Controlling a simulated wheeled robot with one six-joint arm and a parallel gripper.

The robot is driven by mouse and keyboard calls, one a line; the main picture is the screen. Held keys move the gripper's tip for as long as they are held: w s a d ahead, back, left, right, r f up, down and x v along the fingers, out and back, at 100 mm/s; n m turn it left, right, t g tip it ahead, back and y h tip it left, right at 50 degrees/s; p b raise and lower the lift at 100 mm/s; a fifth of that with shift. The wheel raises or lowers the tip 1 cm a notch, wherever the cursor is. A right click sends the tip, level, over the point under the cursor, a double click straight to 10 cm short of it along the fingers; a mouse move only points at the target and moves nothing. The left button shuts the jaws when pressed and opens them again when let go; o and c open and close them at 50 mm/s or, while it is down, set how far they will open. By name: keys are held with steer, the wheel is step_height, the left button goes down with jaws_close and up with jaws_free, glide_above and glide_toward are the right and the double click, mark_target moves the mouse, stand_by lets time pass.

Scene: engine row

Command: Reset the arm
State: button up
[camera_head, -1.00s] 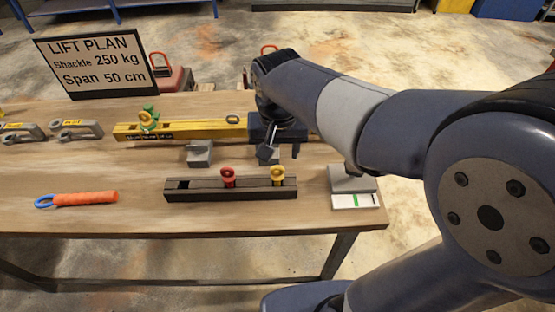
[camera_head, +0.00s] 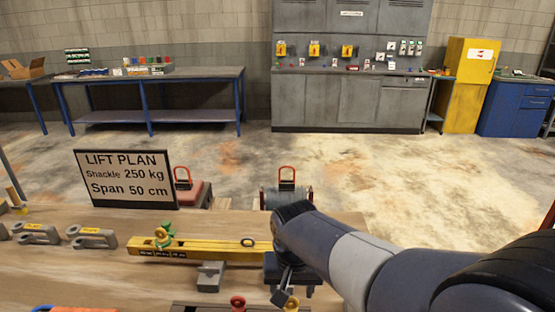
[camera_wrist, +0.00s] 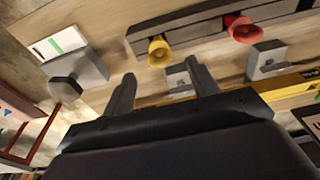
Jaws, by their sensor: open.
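My gripper (camera_wrist: 161,88) is open in the wrist view, with its two dark fingers apart and nothing visibly held between them. In the head view my gripper (camera_head: 284,290) hangs over the wooden table, near the right end of the yellow spreader bar (camera_head: 195,249). A small grey block (camera_wrist: 180,80) shows behind the gap between the fingers. The dark rack with a yellow knob (camera_wrist: 159,50) and a red knob (camera_wrist: 243,28) lies beyond the fingers in the wrist view.
The lift plan sign (camera_head: 125,180) stands at the table's back left. Grey shackles (camera_head: 92,238) lie at the left. A grey block (camera_head: 210,276) sits in front of the bar. Red-handled items (camera_head: 287,178) stand behind the table. Open floor separates it from grey cabinets (camera_head: 350,102).

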mark_target(292, 298)
steer(key=f, duration=0.5)
steer(key=shift+w+f, duration=0.35)
steer(key=shift+w, duration=0.05)
steer(key=shift+r+p, duration=0.3)
steer(key=shift+r, duration=0.1)
